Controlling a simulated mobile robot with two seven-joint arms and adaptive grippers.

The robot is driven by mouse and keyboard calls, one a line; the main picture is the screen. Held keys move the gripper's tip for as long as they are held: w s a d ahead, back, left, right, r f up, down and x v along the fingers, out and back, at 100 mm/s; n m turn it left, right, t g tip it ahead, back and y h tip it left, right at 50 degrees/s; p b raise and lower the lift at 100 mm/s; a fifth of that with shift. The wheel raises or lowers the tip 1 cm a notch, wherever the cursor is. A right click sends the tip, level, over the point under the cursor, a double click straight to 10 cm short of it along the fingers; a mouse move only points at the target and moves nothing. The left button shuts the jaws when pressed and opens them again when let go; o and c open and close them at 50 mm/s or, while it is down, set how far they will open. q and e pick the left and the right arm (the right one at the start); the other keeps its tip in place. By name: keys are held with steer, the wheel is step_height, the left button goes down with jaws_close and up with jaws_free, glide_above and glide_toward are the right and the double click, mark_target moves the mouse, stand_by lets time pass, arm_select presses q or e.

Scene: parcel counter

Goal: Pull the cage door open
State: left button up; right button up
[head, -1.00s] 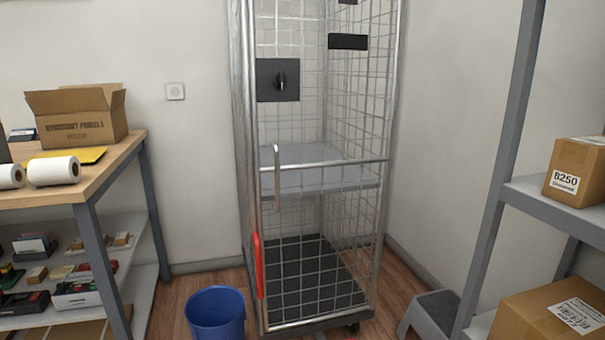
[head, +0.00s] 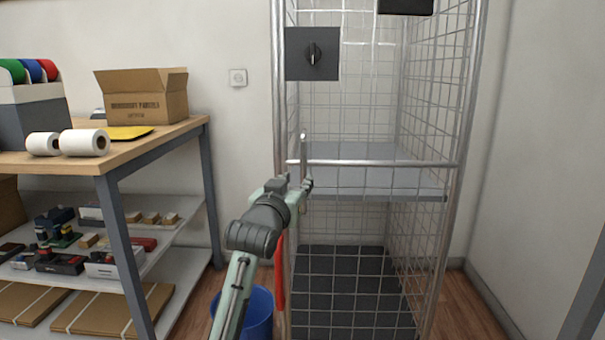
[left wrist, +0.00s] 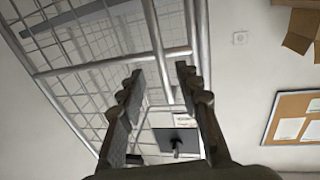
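The cage door (head: 350,222) is a wire mesh panel with a horizontal rail, and it looks closed. Its upright metal handle (head: 303,150) is at the left edge by the rail. My left gripper (head: 298,184) is at the handle's lower part. In the left wrist view, its two fingers (left wrist: 158,69) are apart, with the handle bar (left wrist: 154,30) showing between them. Whether they touch it I cannot tell. A dark plate with a black knob (head: 312,54) is above the handle; it also shows in the left wrist view (left wrist: 178,140). My right gripper is out of view.
A blue bin (head: 257,312) stands on the floor at the cage's lower left, partly behind my left arm. A red bar (head: 279,272) runs along the cage's lower left edge. A wooden workbench (head: 160,137) is at left. Some bare floor shows at right.

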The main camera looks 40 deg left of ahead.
mark_target(303, 172)
arm_select(q)
steer(key=x, duration=0.7)
steer(key=shift+w+a+r, duration=0.1)
steer(key=shift+w+a, duration=0.1)
steer(key=shift+w, duration=0.05)
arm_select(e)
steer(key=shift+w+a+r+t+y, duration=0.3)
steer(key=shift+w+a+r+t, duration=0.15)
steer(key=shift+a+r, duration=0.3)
arm_select(q)
steer(key=shift+c, duration=0.2)
jaws_close()
